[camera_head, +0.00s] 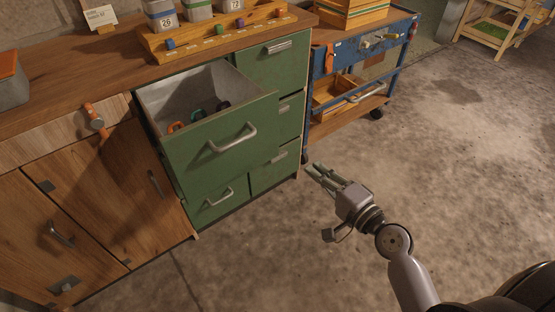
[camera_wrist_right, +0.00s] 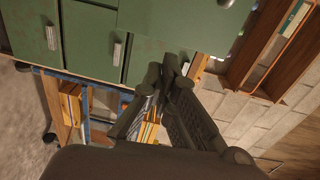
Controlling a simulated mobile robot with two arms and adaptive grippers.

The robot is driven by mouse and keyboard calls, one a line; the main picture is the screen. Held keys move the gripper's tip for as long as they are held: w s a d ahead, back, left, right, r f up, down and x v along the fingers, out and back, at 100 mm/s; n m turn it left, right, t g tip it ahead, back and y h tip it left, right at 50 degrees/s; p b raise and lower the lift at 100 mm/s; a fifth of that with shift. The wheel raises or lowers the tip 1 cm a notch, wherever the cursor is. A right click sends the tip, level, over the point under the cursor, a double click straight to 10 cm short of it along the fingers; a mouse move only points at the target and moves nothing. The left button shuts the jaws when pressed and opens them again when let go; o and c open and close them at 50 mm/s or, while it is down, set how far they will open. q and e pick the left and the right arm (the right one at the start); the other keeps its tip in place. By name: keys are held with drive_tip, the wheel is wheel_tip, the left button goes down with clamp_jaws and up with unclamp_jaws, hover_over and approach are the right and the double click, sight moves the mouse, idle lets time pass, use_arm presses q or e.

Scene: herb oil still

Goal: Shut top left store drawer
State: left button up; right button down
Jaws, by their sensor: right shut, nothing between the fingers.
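The top left store drawer (camera_head: 222,145) is pulled out of the green cabinet in the head view. Its green front has a pale bar handle (camera_head: 233,138), and several small coloured items lie inside it. My right gripper (camera_head: 318,172) is shut and empty, to the right of the drawer and apart from it, above the floor. In the right wrist view its closed fingers (camera_wrist_right: 172,68) show in front of green cabinet fronts (camera_wrist_right: 150,35). My left gripper is not in view.
A wooden counter (camera_head: 60,85) with a rack of jars (camera_head: 210,32) stands above the drawers. Wooden cupboard doors (camera_head: 110,190) are at the left. A blue cart (camera_head: 360,50) stands right of the cabinet. The concrete floor (camera_head: 460,170) is open at the right.

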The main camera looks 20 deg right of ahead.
drive_tip(key=r, duration=0.1)
approach(273, 129)
drive_tip(key=shift+t+y, duration=0.3)
drive_tip(key=x, duration=0.6)
drive_tip(key=shift+w+d+f+p, duration=0.1)
drive_tip(key=shift+w+f+p, duration=0.05)
drive_tip(key=shift+f+p, duration=0.2)
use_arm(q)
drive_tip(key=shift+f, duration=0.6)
use_arm(e)
drive_tip(key=shift+w, duration=0.45)
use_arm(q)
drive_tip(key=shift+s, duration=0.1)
